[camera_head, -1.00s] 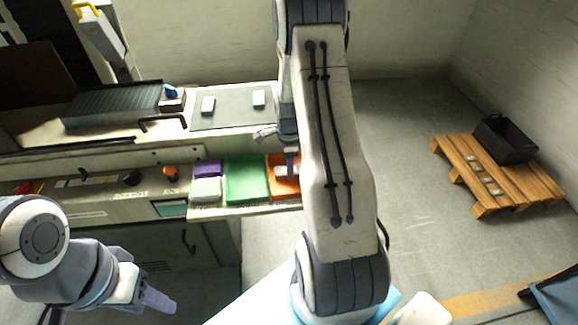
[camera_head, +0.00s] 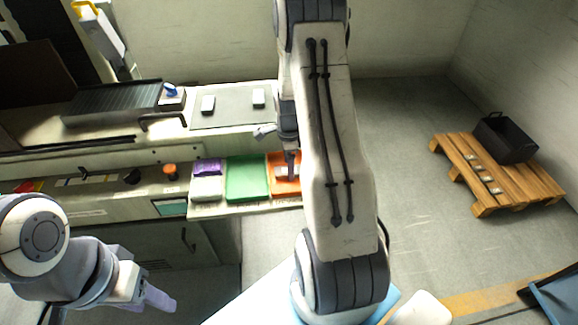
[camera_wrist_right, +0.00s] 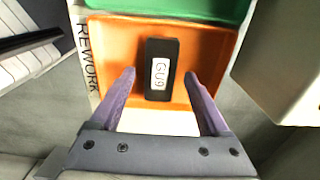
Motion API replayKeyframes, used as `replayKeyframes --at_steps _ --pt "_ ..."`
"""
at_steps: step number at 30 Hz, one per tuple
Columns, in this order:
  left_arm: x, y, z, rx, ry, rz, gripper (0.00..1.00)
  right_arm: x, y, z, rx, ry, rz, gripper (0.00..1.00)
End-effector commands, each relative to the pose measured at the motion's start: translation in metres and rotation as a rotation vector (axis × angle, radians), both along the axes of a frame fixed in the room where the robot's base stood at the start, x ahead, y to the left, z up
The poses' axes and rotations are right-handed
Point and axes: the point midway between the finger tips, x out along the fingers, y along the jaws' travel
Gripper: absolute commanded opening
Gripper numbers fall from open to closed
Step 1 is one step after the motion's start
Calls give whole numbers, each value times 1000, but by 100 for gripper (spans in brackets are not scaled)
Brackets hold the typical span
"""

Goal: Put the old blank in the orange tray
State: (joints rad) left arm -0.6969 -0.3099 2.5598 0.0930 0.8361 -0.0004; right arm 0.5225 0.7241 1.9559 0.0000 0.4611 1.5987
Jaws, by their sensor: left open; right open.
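In the head view the orange tray (camera_head: 279,159) is at the right end of a row of trays, partly covered by my right arm. My right gripper (camera_wrist_right: 160,75) is open, with one purple finger on each side of the block in the picture and gaps to both. In the head view its fingertips (camera_head: 291,165) are over the tray. My left gripper (camera_head: 158,299) is open and empty at lower left, far from the trays.
Two small blocks lie on a grey mat (camera_head: 232,112) behind. A wooden pallet (camera_head: 520,185) with a black crate (camera_head: 507,137) stands on the floor at right.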

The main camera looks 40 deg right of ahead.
Motion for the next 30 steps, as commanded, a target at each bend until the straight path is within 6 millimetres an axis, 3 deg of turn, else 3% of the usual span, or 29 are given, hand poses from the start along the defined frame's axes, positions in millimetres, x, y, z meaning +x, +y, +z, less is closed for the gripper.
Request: replayKeyframes --at_steps 9,15,25,28,30 --pt "0 0 -6 0 0 0 50 1 -1 67 -4 -6 0 80" --pt "0 0 -8 0 0 0 50 1 0 99 -2 -3 0 80" --pt "0 0 -8 0 0 0 50 0 2 113 -1 -1 11 80" --pt "0 0 -8 0 0 0 50 4 25 120 0 -6 121 80" --pt "0 0 -8 0 0 0 50 7 61 130 2 -13 299 80"
